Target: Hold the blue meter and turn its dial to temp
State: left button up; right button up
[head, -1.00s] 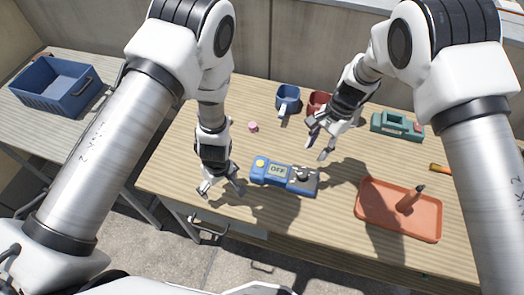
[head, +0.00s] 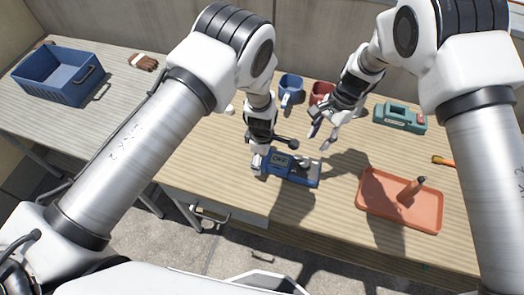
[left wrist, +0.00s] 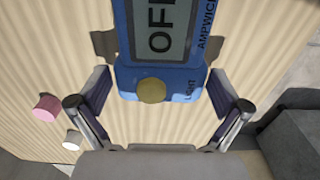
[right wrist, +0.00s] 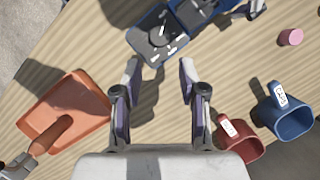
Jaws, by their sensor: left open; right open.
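The blue meter (head: 305,172) lies on the wooden table with its screen reading OFF. In the left wrist view the meter's end (left wrist: 180,82), with a yellow button and part of the screen, lies between the spread fingers of my open left gripper (left wrist: 160,88), with gaps visible on both sides. In the head view my left gripper (head: 264,160) is at the meter's left end and partly covers it. The dial (right wrist: 165,38) on the dark panel shows in the right wrist view, beyond the fingertips of my open, empty right gripper (right wrist: 160,76). The dial's exact setting is unclear.
A blue mug (head: 290,87) and a red mug (head: 321,93) stand behind the meter. A teal device (head: 400,117) and an orange tray (head: 375,212) are at right. A pink piece (left wrist: 47,108) lies near the left gripper. A blue crate (head: 50,82) stands on the left table.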

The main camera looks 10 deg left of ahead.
aim_at(306, 162)
pick_arm(q)
jog(key=c, duration=1.3)
pick_arm(e)
jog(key=shift+o, duration=1.8)
jog(key=n, duration=0.6)
jog(key=f+n, duration=0.3)
jog(key=n, duration=0.6)
jog(key=s+a+f+n, duration=0.1)
jog(key=f+n, duration=0.2)
jog(key=n, duration=0.7)
jog(key=s+a+f+n, duration=0.1)
jog(key=f+n, duration=0.2)
jog(key=n, duration=0.6)
jog(key=shift+s+n+y, duration=0.2)
jog(key=shift+n+y, duration=0.1)
jog(key=shift+c, duration=0.4)
